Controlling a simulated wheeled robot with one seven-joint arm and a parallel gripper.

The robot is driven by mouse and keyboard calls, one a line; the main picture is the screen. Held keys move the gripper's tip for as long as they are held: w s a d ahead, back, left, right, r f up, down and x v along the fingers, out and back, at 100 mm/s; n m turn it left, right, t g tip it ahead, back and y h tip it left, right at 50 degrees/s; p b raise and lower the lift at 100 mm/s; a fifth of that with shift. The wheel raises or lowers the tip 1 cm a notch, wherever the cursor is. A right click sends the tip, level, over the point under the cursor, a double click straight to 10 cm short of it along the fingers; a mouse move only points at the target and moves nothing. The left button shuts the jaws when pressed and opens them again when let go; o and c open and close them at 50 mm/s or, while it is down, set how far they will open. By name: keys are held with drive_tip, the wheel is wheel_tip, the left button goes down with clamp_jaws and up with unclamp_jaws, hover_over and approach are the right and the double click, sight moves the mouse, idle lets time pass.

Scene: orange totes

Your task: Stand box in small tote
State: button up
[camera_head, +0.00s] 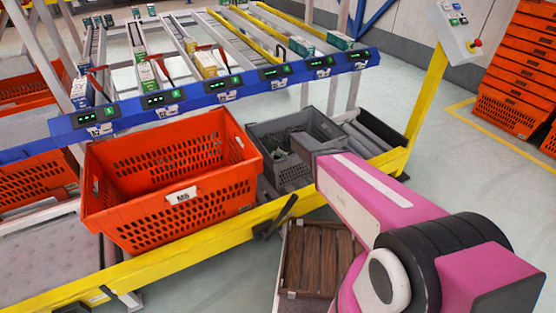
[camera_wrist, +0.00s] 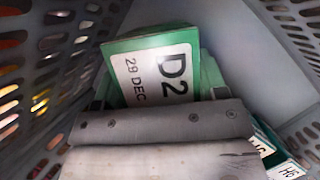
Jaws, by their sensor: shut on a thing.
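The small tote (camera_head: 265,138) is grey with slotted walls and stands on the conveyor right of the large orange tote. Its grey wall also shows in the wrist view (camera_wrist: 235,50). My arm reaches over it, and my gripper (camera_wrist: 165,115) is down inside it. In the wrist view my gripper is shut on a green box (camera_wrist: 155,70) with a white label reading "D2" and "29 DEC". The box's lower part is hidden behind the grey finger plate. I cannot tell whether the box touches the tote floor.
Other green and white boxes (camera_wrist: 285,165) lie at the lower right in the small tote, close to my gripper. The orange tote (camera_head: 170,180) stands left on the yellow-edged conveyor. A flow rack with a blue display rail (camera_head: 215,92) is behind. A brown crate (camera_head: 310,265) is below.

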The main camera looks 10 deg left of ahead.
drive_tip(key=shift+f, duration=0.35)
drive_tip(key=o, duration=1)
drive_tip(key=shift+r, duration=0.15)
drive_tip(key=shift+r, duration=0.35)
drive_tip(key=v, duration=1.1)
drive_tip(key=shift+d+r, duration=0.15)
drive_tip(key=shift+r, duration=0.2)
